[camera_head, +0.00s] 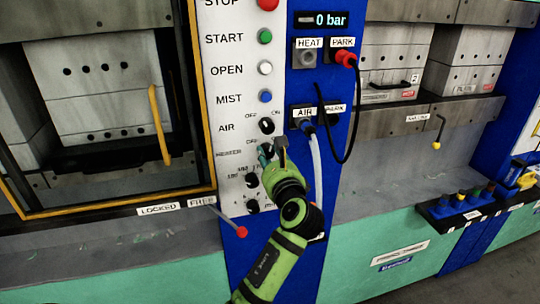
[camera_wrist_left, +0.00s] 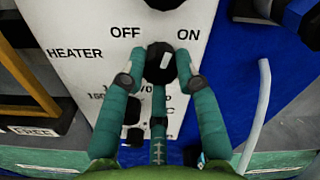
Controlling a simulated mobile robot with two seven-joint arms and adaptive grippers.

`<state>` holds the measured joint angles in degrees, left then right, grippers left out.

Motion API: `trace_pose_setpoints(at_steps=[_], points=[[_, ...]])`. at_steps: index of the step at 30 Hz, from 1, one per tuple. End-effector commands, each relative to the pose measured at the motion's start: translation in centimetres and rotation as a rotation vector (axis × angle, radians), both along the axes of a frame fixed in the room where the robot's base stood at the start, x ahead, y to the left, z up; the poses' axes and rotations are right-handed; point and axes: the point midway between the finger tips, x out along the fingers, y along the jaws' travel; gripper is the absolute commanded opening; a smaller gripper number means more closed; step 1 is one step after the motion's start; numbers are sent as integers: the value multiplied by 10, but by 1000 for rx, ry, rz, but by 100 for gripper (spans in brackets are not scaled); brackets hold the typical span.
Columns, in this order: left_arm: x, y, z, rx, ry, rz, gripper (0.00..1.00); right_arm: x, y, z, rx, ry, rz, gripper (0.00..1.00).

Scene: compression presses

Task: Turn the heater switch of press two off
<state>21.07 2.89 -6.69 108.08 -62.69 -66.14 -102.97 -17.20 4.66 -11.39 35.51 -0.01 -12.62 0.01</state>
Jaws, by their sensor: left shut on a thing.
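The heater switch (camera_wrist_left: 160,62) is a black round knob with a white pointer mark, under the OFF and ON labels on a white panel. The mark's upper end leans slightly right, toward ON. My green left gripper (camera_head: 268,150) is at the panel, by the HEATER label, and hides most of the knob in the head view. In the left wrist view the gripper (camera_wrist_left: 158,78) has one finger on each side of the knob, shut on it. My right gripper is in neither view.
The air switch (camera_head: 267,126) is just above my gripper and another black knob (camera_head: 252,206) below. A white hose (camera_head: 315,165) hangs close on the right. A red-tipped lever (camera_head: 240,231) sticks out at lower left. A yellow handle (camera_head: 159,125) is on the left press door.

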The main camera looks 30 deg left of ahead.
Motion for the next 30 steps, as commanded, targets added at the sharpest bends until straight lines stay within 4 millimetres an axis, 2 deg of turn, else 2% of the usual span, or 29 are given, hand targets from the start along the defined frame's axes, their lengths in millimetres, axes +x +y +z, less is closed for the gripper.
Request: trace_pose_setpoints(at_steps=[18, 30], points=[[-1, 1, 1, -360, -433, 3, 0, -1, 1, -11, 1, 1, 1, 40], [-1, 2, 2, -489, -587, 3, 0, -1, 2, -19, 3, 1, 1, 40]])
